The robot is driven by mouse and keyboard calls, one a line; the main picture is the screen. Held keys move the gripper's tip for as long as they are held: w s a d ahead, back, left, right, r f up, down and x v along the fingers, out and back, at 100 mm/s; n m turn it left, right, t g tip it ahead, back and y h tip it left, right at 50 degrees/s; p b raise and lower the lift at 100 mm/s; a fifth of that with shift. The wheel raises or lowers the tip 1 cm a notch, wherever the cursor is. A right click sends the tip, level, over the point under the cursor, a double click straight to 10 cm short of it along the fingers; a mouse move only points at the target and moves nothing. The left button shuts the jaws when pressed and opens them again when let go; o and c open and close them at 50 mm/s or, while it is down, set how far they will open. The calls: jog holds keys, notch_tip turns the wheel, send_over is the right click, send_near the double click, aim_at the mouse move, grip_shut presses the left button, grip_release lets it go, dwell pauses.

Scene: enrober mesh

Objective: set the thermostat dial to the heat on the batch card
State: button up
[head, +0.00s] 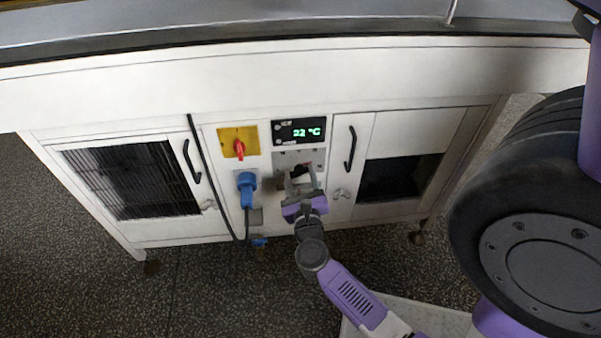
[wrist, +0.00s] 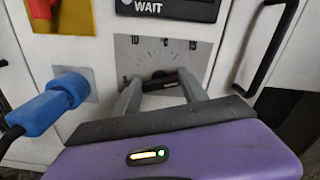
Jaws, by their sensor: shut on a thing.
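My fingers and palm hide the lower part of the plate and the dial's pointer is not clear. In the head view my gripper (head: 302,184) reaches up to the plate (head: 298,160) below the display. The display (head: 299,131) reads 22 °C in green. I see no batch card in either view.
A yellow plate with a red switch (head: 239,148) and a blue plug (head: 246,183) with its cable are left of the dial. Black door handles (head: 191,161) and (head: 350,149) flank the panel. A steel worktop edge (head: 300,35) runs above.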

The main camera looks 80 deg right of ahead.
jog(key=n+p, duration=0.3)
jog(key=n, duration=0.1)
jog(key=shift+r+n, duration=0.15)
jog(key=shift+n, duration=0.15)
jog(key=n+p, duration=0.4)
jog(key=n, duration=0.1)
jog(key=shift+w+a, duration=0.1)
jog(key=shift+w, duration=0.05)
jog(key=n+p, duration=0.1)
jog(key=n, duration=0.1)
jog(key=n+p, duration=0.1)
jog(key=n, duration=0.1)
jog(key=n+p, duration=0.1)
jog(key=shift+f+n, duration=0.25)
jog(key=shift+n, duration=0.15)
jog(key=n+p, duration=0.1)
jog(key=n, duration=0.1)
jog(key=n+p, duration=0.1)
jog(key=n, duration=0.1)
jog(key=shift+f+n, duration=0.2)
jog(key=shift+n, duration=0.1)
jog(key=shift+f+p, duration=0.1)
jog(key=shift+p, duration=0.2)
jog(key=o, duration=1.4)
